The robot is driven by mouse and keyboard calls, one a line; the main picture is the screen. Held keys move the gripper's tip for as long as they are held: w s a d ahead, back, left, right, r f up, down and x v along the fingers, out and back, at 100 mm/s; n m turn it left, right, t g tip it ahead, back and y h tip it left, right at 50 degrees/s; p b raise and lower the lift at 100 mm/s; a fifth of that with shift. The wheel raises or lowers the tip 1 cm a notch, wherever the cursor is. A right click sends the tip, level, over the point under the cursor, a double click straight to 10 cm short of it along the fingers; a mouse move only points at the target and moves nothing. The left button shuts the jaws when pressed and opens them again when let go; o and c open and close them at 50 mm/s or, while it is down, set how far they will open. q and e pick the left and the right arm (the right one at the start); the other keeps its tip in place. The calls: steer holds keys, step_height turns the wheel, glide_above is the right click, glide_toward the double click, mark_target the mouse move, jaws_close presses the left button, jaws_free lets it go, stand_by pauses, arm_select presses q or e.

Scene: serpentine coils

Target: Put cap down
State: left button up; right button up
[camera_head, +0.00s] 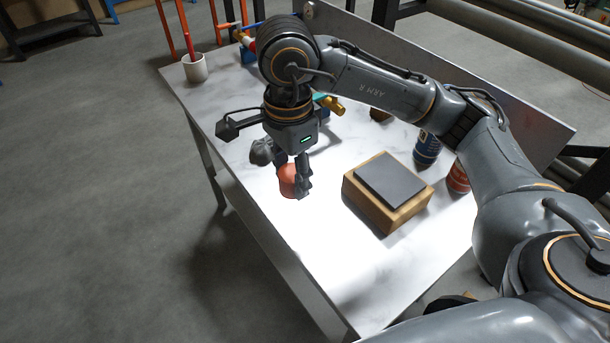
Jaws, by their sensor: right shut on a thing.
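The cap seems to be the orange-red rounded thing (288,180) at the fingers of my right gripper (284,176), over the white marbled table (330,262). My right gripper points down and is shut on it. One dark finger covers its right side. I cannot tell whether its underside touches the table or is just above it. My left gripper is not in view.
A wooden block with a dark grey top (390,190) stands right of the gripper. A blue can (427,150) and a red can (458,180) are behind it, partly hidden by my arm. A white cup (195,68) stands at the far left corner. The table's front part is clear.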

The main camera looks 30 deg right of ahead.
steer(key=w+d+f, duration=0.2)
steer(key=w, duration=0.1)
steer(key=w+d+f+p, duration=0.1)
steer(key=w+d+f, duration=0.2)
steer(key=w+d+f+p, duration=0.1)
steer(key=w+d+f, duration=0.1)
steer(key=w, duration=0.1)
steer(key=shift+d+f, duration=0.15)
steer(key=shift+f, duration=0.2)
steer(key=shift+w+d+f, duration=0.2)
steer(key=shift+w+f, duration=0.25)
steer(key=shift+f, duration=0.1)
steer(key=f, duration=0.1)
steer(key=f+p, duration=0.2)
steer(key=shift+w+d, duration=0.2)
steer(key=shift+w, duration=0.05)
steer(key=shift+f, duration=0.45)
